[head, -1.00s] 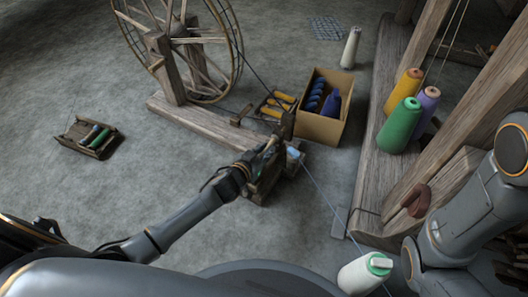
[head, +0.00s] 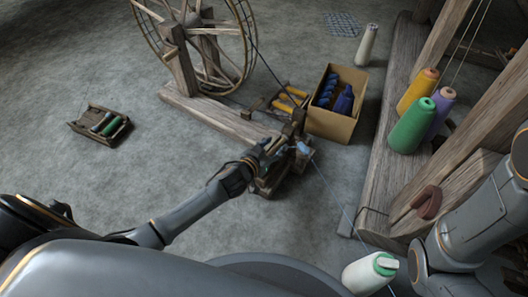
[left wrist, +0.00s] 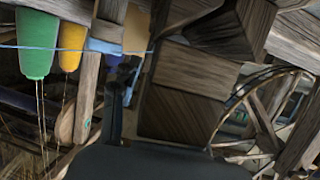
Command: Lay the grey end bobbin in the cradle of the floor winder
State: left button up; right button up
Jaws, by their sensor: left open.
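The floor winder (head: 268,186) is a small dark wooden stand on the floor, just right of the picture's middle in the head view. A small pale blue-grey piece (head: 304,149) shows at its right side, where a blue thread arrives; I cannot tell whether this is the grey end bobbin. My left gripper (head: 262,156) is open at the winder's left side and overlaps it in view, so contact is unclear. In the left wrist view, dark wooden blocks (left wrist: 185,90) fill the middle, close to the gripper. The cradle is not clearly visible. My right gripper is out of view.
A cardboard box (head: 330,122) with blue bobbins stands behind the winder. A spinning wheel (head: 180,60) stands at back left. A tray (head: 88,128) of bobbins lies left. A white cone (head: 362,275) is in front; loom beams (head: 385,150) rise right.

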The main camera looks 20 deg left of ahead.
pick_arm(q)
jog(key=v, duration=1.1)
jog(key=shift+s+r, duration=0.1)
